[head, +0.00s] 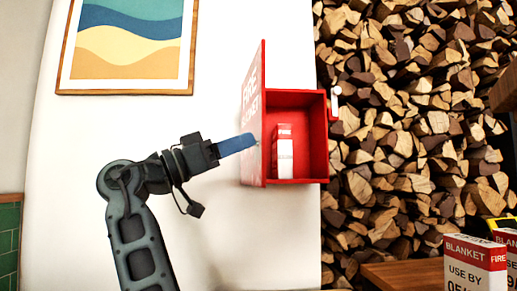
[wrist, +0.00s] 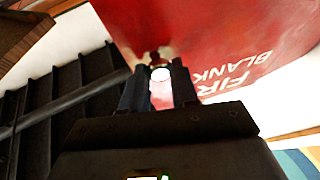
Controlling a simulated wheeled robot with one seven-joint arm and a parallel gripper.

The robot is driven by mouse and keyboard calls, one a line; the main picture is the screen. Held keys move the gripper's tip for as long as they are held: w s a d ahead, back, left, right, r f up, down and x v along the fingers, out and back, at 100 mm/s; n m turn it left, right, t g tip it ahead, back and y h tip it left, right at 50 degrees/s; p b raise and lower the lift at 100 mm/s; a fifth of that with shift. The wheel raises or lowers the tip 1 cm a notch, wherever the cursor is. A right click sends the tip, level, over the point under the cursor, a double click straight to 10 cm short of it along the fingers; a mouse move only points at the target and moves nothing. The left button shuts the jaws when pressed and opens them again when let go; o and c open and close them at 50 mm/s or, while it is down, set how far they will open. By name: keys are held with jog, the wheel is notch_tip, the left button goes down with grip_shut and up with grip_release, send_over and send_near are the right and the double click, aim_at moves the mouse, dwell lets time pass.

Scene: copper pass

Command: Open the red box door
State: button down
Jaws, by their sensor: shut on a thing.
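The red box (head: 297,182) is fixed to the white wall beside the log stack. Its door (head: 253,110) stands swung wide open at the left side, with white lettering on its outer face. The door's red face also fills much of the wrist view (wrist: 220,40). My gripper (head: 252,141) reaches the door's outer face from the left. In the wrist view, its two fingers are around a small pale round knob (wrist: 160,73) on the door. Inside the box stands a red and white carton (head: 284,158).
A stack of split logs (head: 410,110) fills the right side. Red and white blanket cartons (head: 475,268) stand on a wooden surface (head: 405,275) at the lower right. A framed picture (head: 128,45) hangs at the upper left. The wall below the box is clear.

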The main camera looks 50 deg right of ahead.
jog(key=shift+w+a, duration=0.2)
jog(key=shift+w, duration=0.3)
jog(key=shift+w+a, duration=0.15)
jog(key=shift+w, duration=0.35)
jog(key=shift+d, duration=0.1)
jog(key=c, duration=0.9)
grip_release()
jog(key=shift+d, duration=0.1)
jog(key=shift+a, duration=0.2)
jog(key=p+v, duration=0.1)
jog(key=v, duration=0.6)
jog(key=shift+w+a+f, duration=0.15)
jog(key=shift+a+f, duration=0.05)
jog(key=shift+f, duration=0.05)
